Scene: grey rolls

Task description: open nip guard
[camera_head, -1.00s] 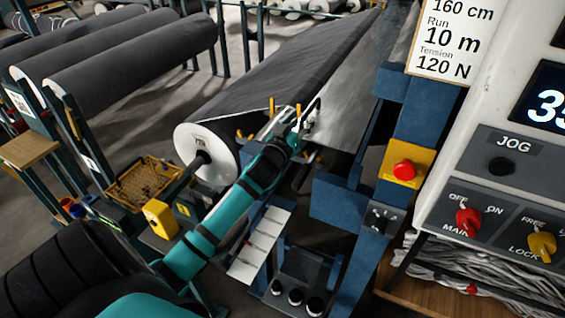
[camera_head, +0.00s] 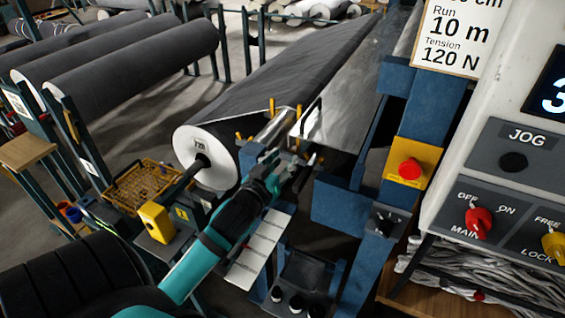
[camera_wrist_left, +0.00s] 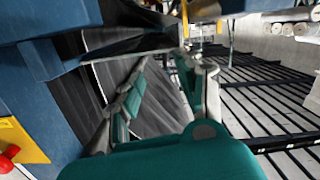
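My left gripper (camera_head: 302,158) is just in front of and below the panel's near edge, apart from the handle as far as I can see. In the left wrist view its fingers (camera_wrist_left: 163,68) are spread with nothing clearly between them. My right gripper is out of view.
A blue machine post with a red stop button (camera_head: 410,169) stands right of my gripper. The control panel (camera_head: 504,190) is farther right. A yellow basket (camera_head: 145,186) and yellow box (camera_head: 157,221) are at left. Dark rolls (camera_head: 130,60) lie on racks behind.

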